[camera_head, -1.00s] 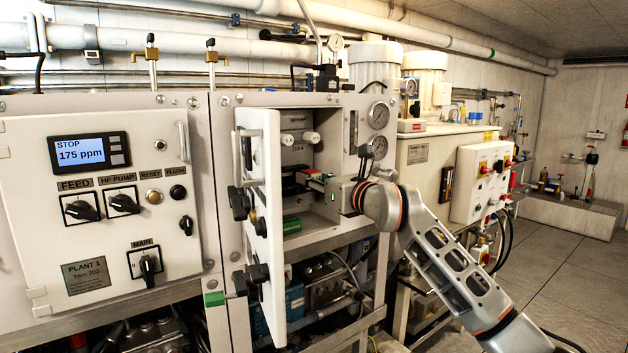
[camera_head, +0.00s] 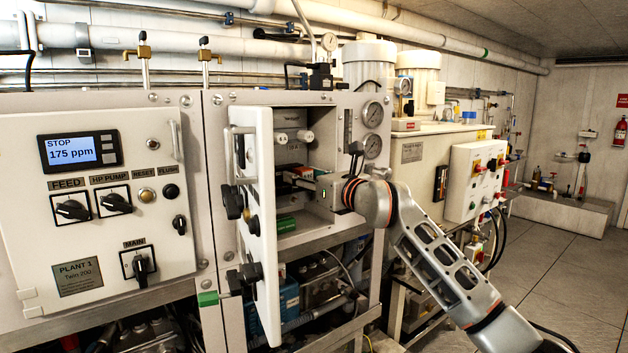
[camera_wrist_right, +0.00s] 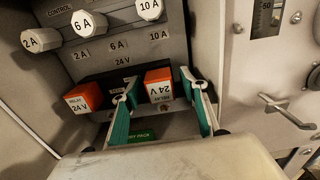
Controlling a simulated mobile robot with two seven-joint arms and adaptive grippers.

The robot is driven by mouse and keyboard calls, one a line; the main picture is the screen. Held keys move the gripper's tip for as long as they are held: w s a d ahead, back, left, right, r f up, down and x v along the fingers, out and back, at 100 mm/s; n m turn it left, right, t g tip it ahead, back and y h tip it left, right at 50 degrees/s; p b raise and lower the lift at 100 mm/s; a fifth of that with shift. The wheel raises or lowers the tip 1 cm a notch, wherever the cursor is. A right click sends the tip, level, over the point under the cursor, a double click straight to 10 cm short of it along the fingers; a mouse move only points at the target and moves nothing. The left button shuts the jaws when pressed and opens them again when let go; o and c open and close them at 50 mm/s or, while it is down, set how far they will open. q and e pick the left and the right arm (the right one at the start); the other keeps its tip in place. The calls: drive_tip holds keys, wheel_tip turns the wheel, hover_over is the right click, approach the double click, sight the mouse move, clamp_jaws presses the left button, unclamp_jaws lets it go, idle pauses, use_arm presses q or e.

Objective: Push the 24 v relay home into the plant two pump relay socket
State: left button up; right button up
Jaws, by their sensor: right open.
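Two orange-and-white relays marked 24 V sit side by side at a black socket strip (camera_wrist_right: 108,92) in the open cabinet. The left relay (camera_wrist_right: 83,98) reads upright in the right wrist view. The right relay (camera_wrist_right: 159,85) has its lettering upside down and stands between the fingers of my right gripper (camera_wrist_right: 158,92). These teal-padded fingers are open, one on each side of it; I cannot tell whether either touches it. In the head view, my right gripper (camera_head: 316,184) reaches into the cabinet from the right. How deep each relay sits is hidden. My left gripper is out of view.
White breaker knobs (camera_wrist_right: 89,23) marked 2 A, 6 A and 10 A project above the relays. A green pack (camera_wrist_right: 140,137) lies below. The open cabinet door (camera_head: 262,225) stands left of my gripper, and gauges (camera_head: 373,114) sit on the panel to the right.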

drive_tip(key=v, duration=1.1)
drive_tip(key=shift+s+d, duration=0.25)
drive_tip(key=shift+s, duration=0.05)
